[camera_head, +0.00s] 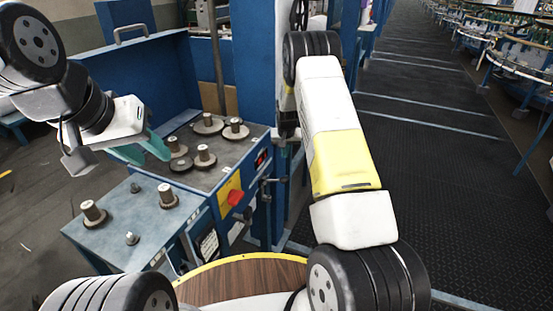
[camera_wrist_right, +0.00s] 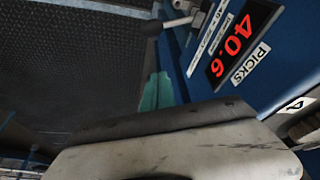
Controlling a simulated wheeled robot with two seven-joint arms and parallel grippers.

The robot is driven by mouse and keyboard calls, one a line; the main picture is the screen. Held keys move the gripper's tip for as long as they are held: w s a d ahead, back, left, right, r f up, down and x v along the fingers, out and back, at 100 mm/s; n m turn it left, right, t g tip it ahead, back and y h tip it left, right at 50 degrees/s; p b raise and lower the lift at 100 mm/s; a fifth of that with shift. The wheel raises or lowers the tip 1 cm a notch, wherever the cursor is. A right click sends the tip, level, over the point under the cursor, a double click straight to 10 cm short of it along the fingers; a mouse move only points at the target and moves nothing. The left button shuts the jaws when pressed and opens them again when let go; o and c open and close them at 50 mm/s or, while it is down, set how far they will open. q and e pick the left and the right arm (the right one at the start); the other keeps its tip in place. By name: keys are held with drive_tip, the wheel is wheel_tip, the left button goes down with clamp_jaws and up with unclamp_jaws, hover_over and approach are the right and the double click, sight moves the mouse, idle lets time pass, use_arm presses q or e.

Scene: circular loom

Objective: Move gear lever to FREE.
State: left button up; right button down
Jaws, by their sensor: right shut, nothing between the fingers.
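The gear lever shows at the top of the right wrist view as a metal rod with a dark round knob (camera_wrist_right: 152,28), beside the blue machine panel. My right gripper (camera_wrist_right: 158,88) has its teal fingers shut and empty. It is just below the knob in that view, with a visible gap between them. In the head view my right gripper is hidden by my own arm, and the lever is hard to make out. My left gripper (camera_head: 145,158) has its teal fingers apart and empty, in the air left of the bobbins. The FREE marking cannot be read.
A blue machine cabinet (camera_head: 215,175) carries several bobbins (camera_head: 204,156) and a red switch (camera_head: 235,197). A red counter display (camera_wrist_right: 237,38) reading 40.6 is close right of the lever. Dark ribbed floor (camera_head: 430,180) lies clear at the right.

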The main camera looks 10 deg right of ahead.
sight(278, 180)
wheel_tip(278, 180, down, 10)
drive_tip(key=shift+s, duration=0.2)
idle(0.6)
drive_tip(key=shift+s, duration=0.15)
